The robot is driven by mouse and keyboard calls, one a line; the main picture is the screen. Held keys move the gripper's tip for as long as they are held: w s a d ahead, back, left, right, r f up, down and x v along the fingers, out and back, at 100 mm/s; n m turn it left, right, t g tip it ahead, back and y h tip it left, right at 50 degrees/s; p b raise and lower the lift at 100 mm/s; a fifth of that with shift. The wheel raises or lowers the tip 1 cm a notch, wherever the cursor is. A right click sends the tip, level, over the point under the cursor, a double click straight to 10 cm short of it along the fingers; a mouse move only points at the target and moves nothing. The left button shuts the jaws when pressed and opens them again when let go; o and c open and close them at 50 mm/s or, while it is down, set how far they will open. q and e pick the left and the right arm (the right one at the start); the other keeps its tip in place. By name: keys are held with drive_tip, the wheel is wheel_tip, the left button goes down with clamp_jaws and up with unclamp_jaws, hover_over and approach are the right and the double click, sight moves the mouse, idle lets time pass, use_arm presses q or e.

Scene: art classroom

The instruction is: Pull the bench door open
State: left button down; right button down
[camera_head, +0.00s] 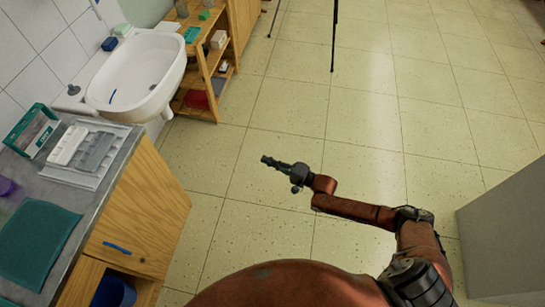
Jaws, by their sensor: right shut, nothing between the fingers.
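The wooden bench (181,222) stands at the left under a grey worktop (125,155). The panel looks closed. I cannot tell whether this panel is the door. My right gripper (265,159) is shut and empty over the floor. It points left towards the bench, well apart from the handle. My left gripper is not in view.
A white sink (140,68) and a wooden shelf (203,75) stand behind the bench. A grey block (505,235) is at the right. The tiled floor between is clear.

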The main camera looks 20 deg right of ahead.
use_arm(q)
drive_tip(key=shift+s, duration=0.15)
use_arm(e)
drive_tip(key=shift+s+a+f, duration=0.1)
drive_tip(key=shift+s+a, duration=0.05)
drive_tip(key=shift+s, duration=0.1)
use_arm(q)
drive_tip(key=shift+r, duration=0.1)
use_arm(e)
drive_tip(key=shift+a, duration=0.1)
